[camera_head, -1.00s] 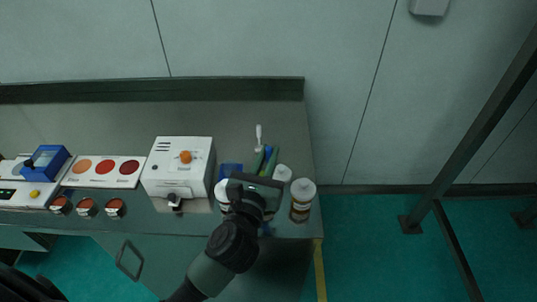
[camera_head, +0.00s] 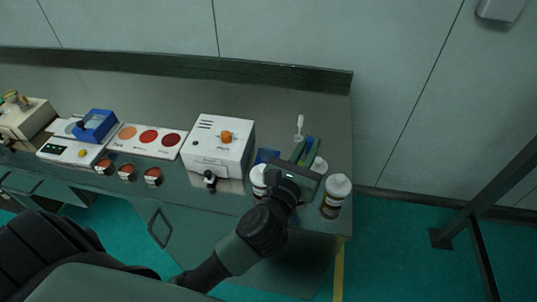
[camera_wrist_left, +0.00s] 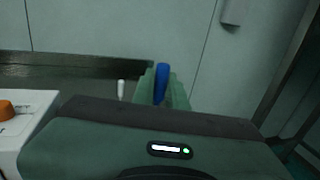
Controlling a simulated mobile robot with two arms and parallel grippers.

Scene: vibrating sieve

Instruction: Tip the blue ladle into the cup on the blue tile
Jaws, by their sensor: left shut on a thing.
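My left gripper (camera_head: 306,152) is over the right end of the bench, among white-capped bottles. Its green fingers are closed on a blue handle, the blue ladle (camera_head: 309,146). In the left wrist view the blue ladle handle (camera_wrist_left: 161,82) stands upright between the fingers (camera_wrist_left: 163,88); its bowl is hidden below the gripper. A small blue patch, probably the blue tile (camera_head: 266,156), shows just left of the gripper. I cannot make out a cup on it; the arm and a bottle cover that area. My right gripper is not in view.
White-capped bottles stand close around the gripper, one at left (camera_head: 258,180) and one at right (camera_head: 335,195). A white box with an orange knob (camera_head: 218,147) is further left. A thin white-handled item (camera_head: 299,127) stands behind. The bench's right edge is close.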

